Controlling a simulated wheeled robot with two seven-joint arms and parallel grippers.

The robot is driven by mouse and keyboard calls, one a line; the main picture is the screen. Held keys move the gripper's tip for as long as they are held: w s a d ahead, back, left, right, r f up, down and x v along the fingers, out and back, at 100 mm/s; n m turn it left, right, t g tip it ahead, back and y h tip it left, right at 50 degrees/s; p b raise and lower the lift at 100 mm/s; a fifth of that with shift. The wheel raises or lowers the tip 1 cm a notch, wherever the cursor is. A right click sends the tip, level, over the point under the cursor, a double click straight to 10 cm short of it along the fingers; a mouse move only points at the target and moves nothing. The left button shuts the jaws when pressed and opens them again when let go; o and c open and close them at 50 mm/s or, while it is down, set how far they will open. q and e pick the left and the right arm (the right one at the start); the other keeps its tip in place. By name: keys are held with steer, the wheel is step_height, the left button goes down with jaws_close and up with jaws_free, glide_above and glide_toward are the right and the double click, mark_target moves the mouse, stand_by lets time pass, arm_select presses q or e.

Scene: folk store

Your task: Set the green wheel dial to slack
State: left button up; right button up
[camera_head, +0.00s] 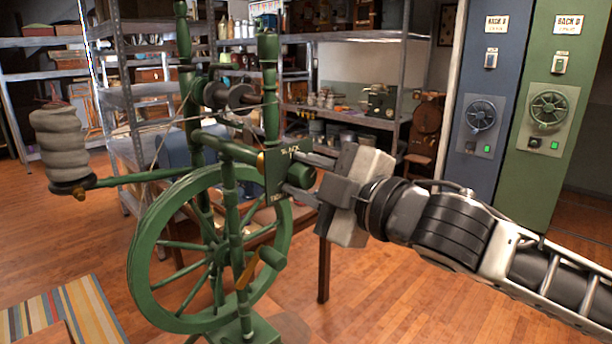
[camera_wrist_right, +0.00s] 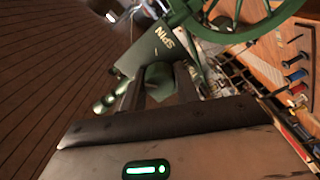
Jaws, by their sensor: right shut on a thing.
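The green spinning wheel (camera_head: 140,258) stands left of centre in the head view and shows at the top of the wrist view (camera_wrist_right: 235,35). Its dial, a green round knob (camera_head: 303,178), sits on a dark green plate (camera_head: 276,182). The plate reads "SLACK" at its top; the lower word is too small to read surely. In the right wrist view the plate (camera_wrist_right: 150,50) shows "SPIN" and the knob (camera_wrist_right: 160,80) is between my fingers. My right gripper (camera_head: 298,174) is shut on the knob from the right. The dial's pointer cannot be made out. My left gripper is out of view.
A grey wool bobbin (camera_head: 57,145) sticks out to the left on a green arm. Metal shelves (camera_head: 330,37) with jars and tools stand behind. Blue (camera_head: 484,60) and green (camera_head: 557,70) cabinets with handwheels stand at right. Wooden floor (camera_head: 400,290) is clear in front.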

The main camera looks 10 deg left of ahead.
steer(key=n, duration=0.5)
steer(key=shift+n, duration=0.3)
steer(key=n, duration=0.4)
steer(key=shift+n, duration=0.4)
steer(key=o, duration=1)
steer(key=b+v, duration=0.2)
steer(key=v, duration=1.4)
